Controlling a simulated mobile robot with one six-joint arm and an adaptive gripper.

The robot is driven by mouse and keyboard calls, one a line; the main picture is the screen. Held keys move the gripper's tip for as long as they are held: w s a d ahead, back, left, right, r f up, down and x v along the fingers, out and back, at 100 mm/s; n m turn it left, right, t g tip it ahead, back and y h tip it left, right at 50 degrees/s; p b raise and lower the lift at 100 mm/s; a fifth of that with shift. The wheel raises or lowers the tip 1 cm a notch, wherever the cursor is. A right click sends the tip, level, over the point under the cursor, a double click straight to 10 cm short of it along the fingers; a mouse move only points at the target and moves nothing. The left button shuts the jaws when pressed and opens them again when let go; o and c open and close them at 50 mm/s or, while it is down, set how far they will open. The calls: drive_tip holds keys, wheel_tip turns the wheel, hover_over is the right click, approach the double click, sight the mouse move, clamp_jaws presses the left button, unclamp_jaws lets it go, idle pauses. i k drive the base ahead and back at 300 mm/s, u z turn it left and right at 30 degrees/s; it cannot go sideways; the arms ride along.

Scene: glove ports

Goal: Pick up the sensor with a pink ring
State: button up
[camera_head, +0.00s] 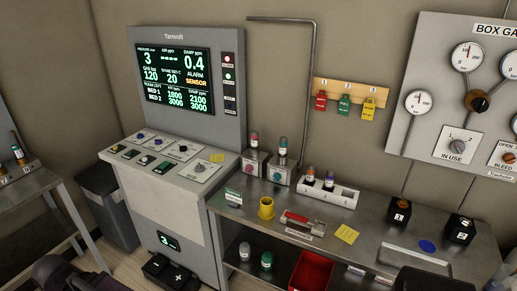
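A small sensor (254,141) with a pinkish-red band stands upright in the left of two grey docks at the back of the steel bench. It is the nearest to pink that I can make out, but it is too small to be sure of its ring. A sensor with a teal band (283,147) stands in the right dock. On the shelf below stand a greyish one (245,251) and a green one (267,260). My gripper is not in view.
A yellow cup (266,208), a red-and-grey tool (298,220), a yellow note (347,234) and two black blocks (398,212) lie on the bench (375,225). A grey console (165,195) stands left. A red bin (312,270) sits below. A bent pipe (312,80) rises behind the docks.

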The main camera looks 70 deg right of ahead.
sight(254, 132)
drive_tip(key=u, duration=0.1)
drive_tip(key=k, duration=1.55)
drive_tip(key=z, duration=1.9)
drive_tip(key=i, duration=0.95)
